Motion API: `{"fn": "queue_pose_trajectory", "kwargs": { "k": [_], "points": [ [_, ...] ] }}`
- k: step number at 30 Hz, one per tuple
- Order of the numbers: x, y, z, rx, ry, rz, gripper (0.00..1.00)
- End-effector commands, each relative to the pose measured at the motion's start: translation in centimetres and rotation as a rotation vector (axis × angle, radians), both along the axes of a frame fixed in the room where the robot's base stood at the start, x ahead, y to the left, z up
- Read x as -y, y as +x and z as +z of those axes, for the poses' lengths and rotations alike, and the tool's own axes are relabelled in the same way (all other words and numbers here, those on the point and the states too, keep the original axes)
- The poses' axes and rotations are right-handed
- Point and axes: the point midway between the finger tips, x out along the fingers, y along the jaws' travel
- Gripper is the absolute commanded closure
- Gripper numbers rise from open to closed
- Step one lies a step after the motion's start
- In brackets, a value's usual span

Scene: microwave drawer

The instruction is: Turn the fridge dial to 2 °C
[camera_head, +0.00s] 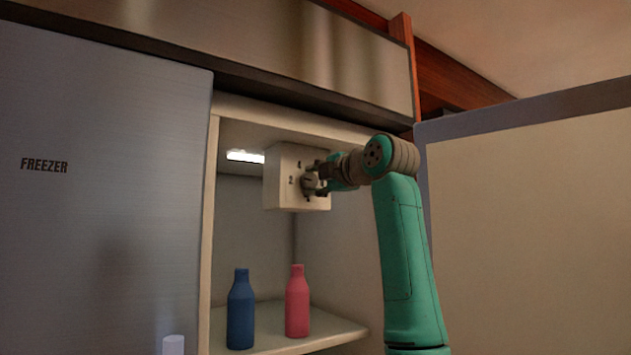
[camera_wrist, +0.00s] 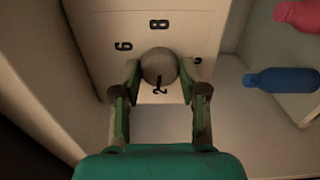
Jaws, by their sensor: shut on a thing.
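The fridge dial (camera_head: 309,182) is a round grey knob on the front of a pale control box (camera_head: 283,203) high inside the open fridge. It also shows in the wrist view (camera_wrist: 159,65), with dark numerals around it. In the head view a 2 is left of the dial and a 4 is above it. My gripper (camera_head: 320,181) reaches in from the right and is shut on the dial. In the wrist view its two fingers (camera_wrist: 160,76) are on either side of the knob.
A blue bottle (camera_head: 240,310) and a pink bottle (camera_head: 297,302) stand on the shelf (camera_head: 320,327) below the box. A lit lamp (camera_head: 245,156) is left of the box. The freezer door (camera_head: 100,220) is at left, the open fridge door (camera_head: 530,220) at right.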

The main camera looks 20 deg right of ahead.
Motion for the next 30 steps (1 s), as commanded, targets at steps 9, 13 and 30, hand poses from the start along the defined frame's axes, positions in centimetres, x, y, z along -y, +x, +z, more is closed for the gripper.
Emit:
{"fn": "queue_pose_trajectory", "kwargs": {
  "k": [9, 13, 30],
  "points": [
    [-0.01, 0.05, -0.15, 0.031, -0.109, 0.0, 0.92],
    [-0.01, 0.06, -0.15, 0.036, -0.125, 0.001, 0.92],
    [-0.02, 0.05, -0.14, 0.038, -0.128, 0.001, 0.32]
  ]
}}
